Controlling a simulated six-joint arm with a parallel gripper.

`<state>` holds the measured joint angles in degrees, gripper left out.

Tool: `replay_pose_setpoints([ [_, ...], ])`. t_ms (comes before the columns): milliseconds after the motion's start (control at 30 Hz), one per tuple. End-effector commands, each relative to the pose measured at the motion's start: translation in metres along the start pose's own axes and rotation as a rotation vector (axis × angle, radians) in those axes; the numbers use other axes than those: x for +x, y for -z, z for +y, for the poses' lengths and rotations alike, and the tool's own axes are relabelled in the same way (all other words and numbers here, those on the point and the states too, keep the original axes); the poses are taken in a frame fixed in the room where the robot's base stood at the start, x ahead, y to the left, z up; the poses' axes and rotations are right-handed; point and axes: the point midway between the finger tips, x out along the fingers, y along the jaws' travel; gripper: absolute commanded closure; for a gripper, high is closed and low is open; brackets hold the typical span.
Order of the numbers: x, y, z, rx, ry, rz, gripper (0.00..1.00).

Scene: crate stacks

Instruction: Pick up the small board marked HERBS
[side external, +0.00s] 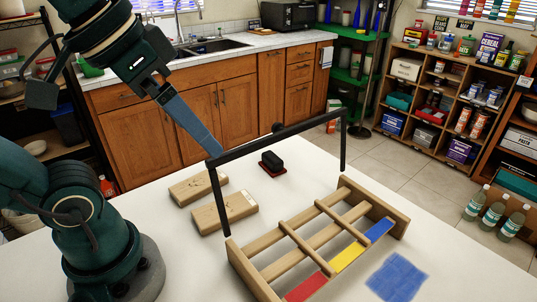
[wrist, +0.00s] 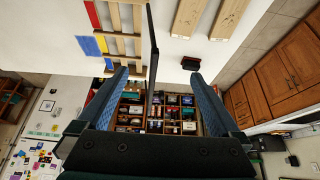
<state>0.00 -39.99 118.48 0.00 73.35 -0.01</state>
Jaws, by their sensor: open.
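I cannot read the word HERBS on anything in either view. Two thick wooden boards lie flat on the white table, the farther one (side external: 198,188) and the nearer one (side external: 224,210); both bear small dark marks too small to read. Both boards also show at the top of the wrist view (wrist: 188,18). My gripper (side external: 212,152) is above the table, by the left end of the black frame's top bar (side external: 280,134). In the wrist view my gripper (wrist: 157,80) is open, with the black bar showing between its fingers; I cannot tell whether they touch it.
A black block on a red base (side external: 272,162) sits behind the bar. A blue patch (side external: 398,277) lies at the table's front right. Shelves with goods (side external: 455,95) stand beyond the table.

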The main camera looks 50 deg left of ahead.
Motion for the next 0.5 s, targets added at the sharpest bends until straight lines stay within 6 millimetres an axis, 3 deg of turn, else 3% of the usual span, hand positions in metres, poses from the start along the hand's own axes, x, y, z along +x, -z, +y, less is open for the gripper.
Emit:
replay_pose_setpoints([
  [167,-0.029,0.018,-0.001,-0.002,0.004,-0.003,0.0],
  [500,-0.019,0.061,-0.064,-0.021,0.087,-0.229,0.0],
])
